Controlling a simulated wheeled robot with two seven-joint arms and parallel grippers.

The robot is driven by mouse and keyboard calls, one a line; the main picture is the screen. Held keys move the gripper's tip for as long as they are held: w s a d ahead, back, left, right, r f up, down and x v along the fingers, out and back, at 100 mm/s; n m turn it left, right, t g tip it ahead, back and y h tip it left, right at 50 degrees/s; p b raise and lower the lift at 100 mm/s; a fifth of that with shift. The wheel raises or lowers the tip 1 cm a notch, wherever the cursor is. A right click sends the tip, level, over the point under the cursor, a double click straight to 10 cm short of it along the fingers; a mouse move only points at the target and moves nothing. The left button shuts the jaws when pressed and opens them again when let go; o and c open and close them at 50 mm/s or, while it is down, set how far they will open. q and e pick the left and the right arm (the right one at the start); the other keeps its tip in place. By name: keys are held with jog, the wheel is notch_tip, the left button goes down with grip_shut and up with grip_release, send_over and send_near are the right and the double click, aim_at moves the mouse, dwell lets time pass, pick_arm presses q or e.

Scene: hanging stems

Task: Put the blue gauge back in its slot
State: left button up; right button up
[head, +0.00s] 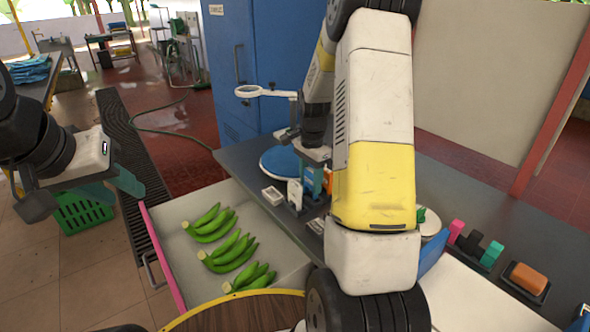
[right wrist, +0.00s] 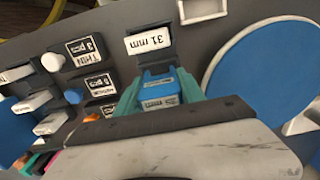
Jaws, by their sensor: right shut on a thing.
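The blue gauge (right wrist: 158,92) is a small block with printed lettering on it, seen in the right wrist view. My right gripper (right wrist: 160,98) is shut on it, with a teal finger on each side. The gauge is just in front of a dark holder with a white "31 mm" label (right wrist: 148,43); I cannot tell whether it touches or sits in a slot there. In the head view the right gripper (head: 313,178) is low over the dark bench, partly hidden by my arm. My left gripper (head: 113,188) is empty at the left, its teal fingers apart.
Beside the holder are labelled spots reading "3 pcs" (right wrist: 85,48) with white, blue and orange pieces. A round blue disc (right wrist: 262,72) lies on the other side. A drawer (head: 160,218) with green bananas (head: 225,250) is open in front. Coloured blocks (head: 472,243) stand at the right.

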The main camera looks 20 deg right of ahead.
aim_at(310, 171)
jog(key=shift+f, duration=0.95)
jog(key=o, duration=1.3)
jog(key=shift+o, duration=0.2)
notch_tip(310, 171, up, 8)
jog(key=shift+a+f, duration=0.1)
jog(key=s+a+r+n+t, duration=0.2)
jog(key=s+a+r+n, duration=0.2)
jog(key=s, duration=0.3)
jog(key=s+a+r+n+t+y, duration=0.1)
jog(key=s+a+r+n+t, duration=0.1)
jog(key=s+a+r+n, duration=0.2)
jog(key=s+a+r+n+t+y, duration=0.1)
jog(key=s+a+r+n, duration=0.3)
jog(key=s, duration=0.8)
notch_tip(310, 171, up, 5)
jog(key=n+t, duration=0.1)
jog(key=n, duration=0.1)
jog(key=shift+a+n, duration=0.2)
jog(key=shift+n, duration=0.2)
